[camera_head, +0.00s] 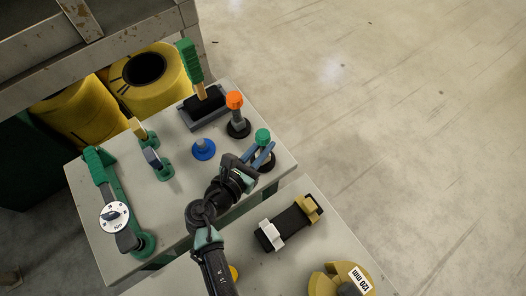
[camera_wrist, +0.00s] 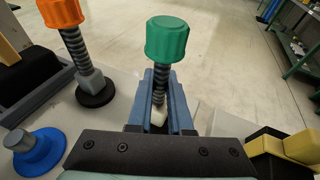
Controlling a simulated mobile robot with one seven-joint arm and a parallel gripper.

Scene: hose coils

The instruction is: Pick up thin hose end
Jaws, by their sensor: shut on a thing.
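A hose end with a green cap (camera_head: 263,135) stands upright near the right edge of the grey bench top. In the wrist view its cap (camera_wrist: 167,38) rises above a thin ribbed dark stem (camera_wrist: 159,84). My gripper (camera_head: 262,155) reaches it from the lower left. In the wrist view the two blue-grey fingers (camera_wrist: 161,75) are on either side of the stem, below the cap, and shut on it. A pale block shows low between the fingers; the lower part is mostly hidden. A second hose end with an orange cap (camera_head: 235,100) stands behind, on a dark round base.
A blue round piece (camera_head: 203,149) lies left of my gripper. A green tool with a white dial (camera_head: 114,217) lies at left. A black and yellow clamp-like item (camera_head: 290,222) is on the nearer surface.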

